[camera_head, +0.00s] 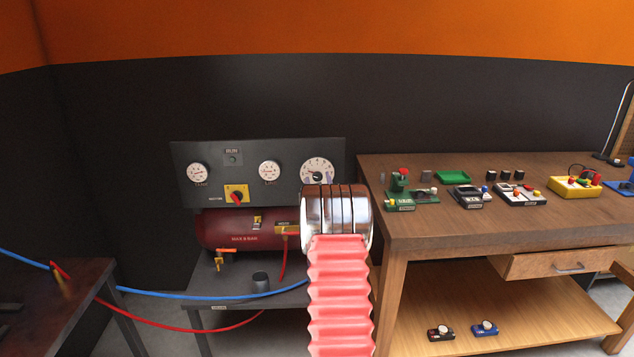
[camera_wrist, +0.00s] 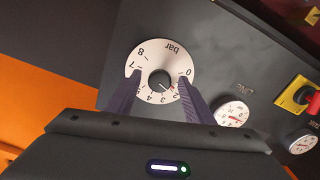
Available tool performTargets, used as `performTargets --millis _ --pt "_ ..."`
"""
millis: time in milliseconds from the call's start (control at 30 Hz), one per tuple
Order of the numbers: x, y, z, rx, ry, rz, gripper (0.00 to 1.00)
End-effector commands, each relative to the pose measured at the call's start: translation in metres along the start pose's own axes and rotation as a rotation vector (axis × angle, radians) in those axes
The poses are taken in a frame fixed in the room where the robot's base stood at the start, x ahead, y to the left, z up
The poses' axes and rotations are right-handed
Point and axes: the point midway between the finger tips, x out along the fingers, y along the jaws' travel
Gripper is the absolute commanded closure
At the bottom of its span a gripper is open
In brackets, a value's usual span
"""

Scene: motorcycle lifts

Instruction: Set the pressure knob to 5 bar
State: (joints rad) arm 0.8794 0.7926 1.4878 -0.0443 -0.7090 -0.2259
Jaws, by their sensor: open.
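The pressure knob (camera_wrist: 160,79) is a small dark round knob at the middle of a white dial (camera_wrist: 146,53) marked "bar", seen turned over in the wrist view. A small red mark shows near the 2 at the knob's lower right; the exact reading is hard to make out. In the head view the same dial (camera_head: 317,165) is rightmost on the dark panel. My gripper (camera_wrist: 160,76) is open, its two dark fingers over the dial on either side of the knob, apart from it. I cannot tell how far the fingertips are from the dial face.
The panel (camera_head: 215,155) also carries two white gauges (camera_head: 198,173) (camera_head: 270,173) and a yellow plate with a red switch (camera_head: 236,194). A red tank (camera_head: 225,228) sits below. A wooden bench (camera_head: 450,220) with several small devices stands at the right. Hoses (camera_head: 200,295) cross the lower left.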

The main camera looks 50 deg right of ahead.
Motion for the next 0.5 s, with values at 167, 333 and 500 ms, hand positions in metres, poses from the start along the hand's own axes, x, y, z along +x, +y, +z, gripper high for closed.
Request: performTargets --millis 167,333,500 --pt "0.0027 0.0 -0.0008 0.0 0.001 0.0 0.52" --pt "0.0025 0.0 -0.0008 0.0 0.001 0.0 0.52" --pt "0.0024 0.0 -0.0008 0.0 0.001 0.0 0.64"
